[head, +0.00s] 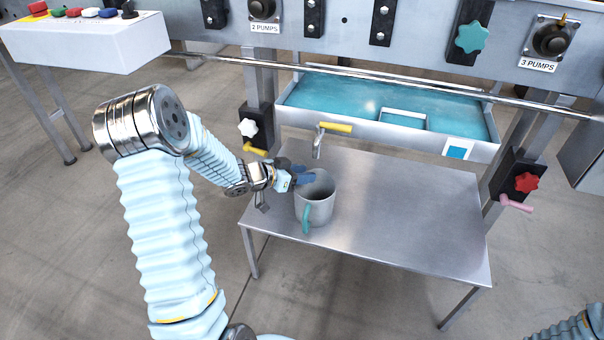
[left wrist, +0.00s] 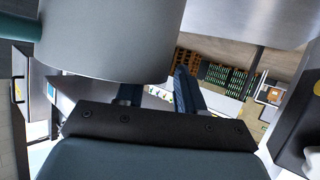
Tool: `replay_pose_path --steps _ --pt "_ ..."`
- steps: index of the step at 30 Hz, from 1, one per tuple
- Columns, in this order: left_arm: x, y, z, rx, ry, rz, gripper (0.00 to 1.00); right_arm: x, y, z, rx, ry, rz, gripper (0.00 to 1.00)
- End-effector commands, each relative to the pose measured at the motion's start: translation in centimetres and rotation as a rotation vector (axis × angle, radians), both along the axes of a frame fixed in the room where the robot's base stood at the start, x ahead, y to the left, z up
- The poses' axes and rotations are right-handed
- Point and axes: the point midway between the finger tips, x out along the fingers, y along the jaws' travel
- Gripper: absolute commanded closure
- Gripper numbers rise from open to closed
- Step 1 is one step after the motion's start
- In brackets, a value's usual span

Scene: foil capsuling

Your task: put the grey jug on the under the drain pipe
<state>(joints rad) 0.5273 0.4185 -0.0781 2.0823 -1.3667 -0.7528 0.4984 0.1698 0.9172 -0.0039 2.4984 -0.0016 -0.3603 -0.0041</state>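The grey jug (head: 319,213), with a teal handle, stands upright on the metal table (head: 410,225), near its left side. The drain pipe (head: 317,147), with a yellow lever, hangs from the blue-lined tray just behind the jug. My left gripper (head: 302,176) is at the jug's rim, with a blue finger over the mouth. In the left wrist view the jug (left wrist: 110,40) fills the upper left and partly hides one finger. The other finger stands beside the wall, with a gap between the fingers (left wrist: 157,92). My right gripper is out of view.
The tray (head: 390,140) sits above the table's back edge. A metal rail (head: 400,82) runs across in front of the machine. A button box (head: 90,40) is at the upper left. The table's middle and right are clear.

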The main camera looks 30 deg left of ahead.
Motion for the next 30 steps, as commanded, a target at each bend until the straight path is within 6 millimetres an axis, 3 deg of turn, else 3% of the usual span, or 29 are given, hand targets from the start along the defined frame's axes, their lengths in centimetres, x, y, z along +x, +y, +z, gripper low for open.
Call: replay_pose_path --steps 11,24,30 --pt "-0.5 0.3 0.6 0.0 0.0 0.001 0.62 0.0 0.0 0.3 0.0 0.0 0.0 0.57" --pt "-8.0 4.0 4.4 0.001 0.0 0.003 0.62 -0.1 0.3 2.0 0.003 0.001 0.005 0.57" --pt "-9.7 4.7 5.1 -0.001 0.0 0.0 0.62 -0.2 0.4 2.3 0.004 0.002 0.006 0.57"
